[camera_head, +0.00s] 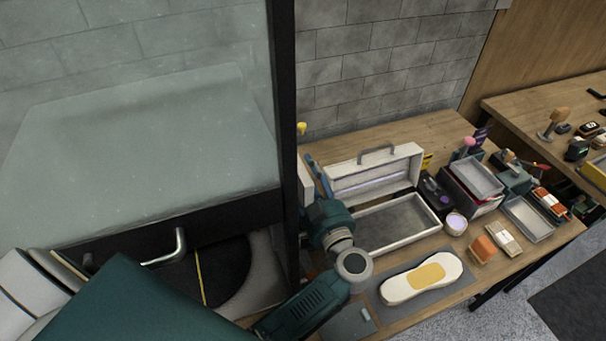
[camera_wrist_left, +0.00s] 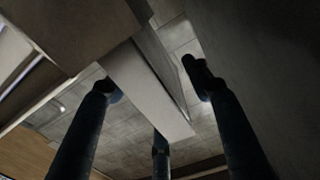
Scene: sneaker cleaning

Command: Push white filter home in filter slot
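My left gripper (camera_head: 313,172) is beside the black post, its blue fingers pointing up and back. A pale white box-like part (camera_head: 304,184) shows in the narrow gap between the post and the fingers; most of it is hidden. In the left wrist view, the spread fingers of my left gripper (camera_wrist_left: 153,84) are on both sides of a white slab (camera_wrist_left: 150,92). I see no clear grip on it, and cannot tell whether a fingertip touches. I cannot make out for certain the white filter or its slot. My right gripper is not in view.
A glass-fronted cabinet with a black post (camera_head: 284,120) fills the left. On the wooden bench (camera_head: 430,133) are an open white case (camera_head: 440,228), a shoe-shaped white piece (camera_head: 395,290) on a grey mat (camera_head: 455,290), and several small trays. Little bench is free near my gripper.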

